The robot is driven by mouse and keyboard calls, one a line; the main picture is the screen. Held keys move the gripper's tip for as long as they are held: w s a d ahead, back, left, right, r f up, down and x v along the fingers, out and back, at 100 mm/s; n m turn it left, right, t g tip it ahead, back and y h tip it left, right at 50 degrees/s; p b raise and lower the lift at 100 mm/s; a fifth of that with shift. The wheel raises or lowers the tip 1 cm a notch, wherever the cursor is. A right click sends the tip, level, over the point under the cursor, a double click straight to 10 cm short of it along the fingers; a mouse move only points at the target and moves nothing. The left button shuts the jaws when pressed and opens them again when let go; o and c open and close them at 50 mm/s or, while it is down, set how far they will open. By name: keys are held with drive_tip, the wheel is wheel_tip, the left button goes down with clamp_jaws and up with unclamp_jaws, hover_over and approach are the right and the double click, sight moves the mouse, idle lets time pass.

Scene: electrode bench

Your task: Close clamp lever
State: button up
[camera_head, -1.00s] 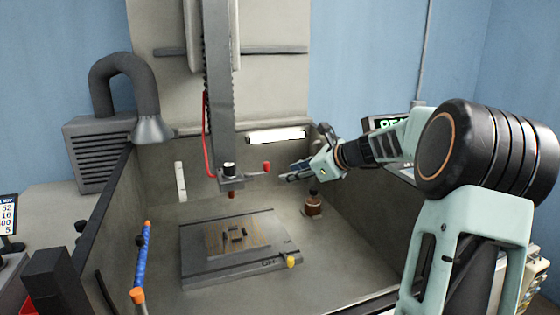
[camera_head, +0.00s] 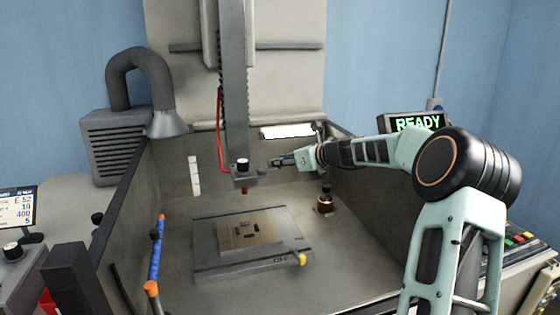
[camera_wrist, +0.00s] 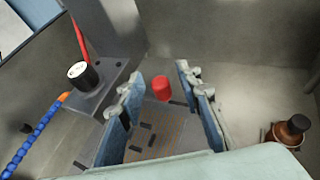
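The clamp lever's red knob (camera_wrist: 161,88) shows between my fingers in the wrist view. I cannot tell whether the fingers touch it. In the head view the knob is hidden at my gripper. The grey clamp block (camera_head: 243,178) with a black, white-topped knob hangs at the bottom of the vertical column; it also shows at the left of the wrist view (camera_wrist: 112,92). My gripper (camera_head: 274,163) is just right of the block. In the wrist view my gripper (camera_wrist: 157,86) is open, with one finger on each side of the red knob.
Below lies a flat grey plate (camera_head: 212,260) with a patterned top and small dark pieces. A brown bottle-like part (camera_head: 324,204) stands on the tank floor at right. A blue hose (camera_head: 156,252) rises at left. A screen (camera_head: 415,123) reads READY.

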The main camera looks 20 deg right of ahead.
drive_tip(key=shift+w+a+f, duration=0.1)
drive_tip(key=shift+w, duration=0.05)
clamp_jaws()
idle(0.4)
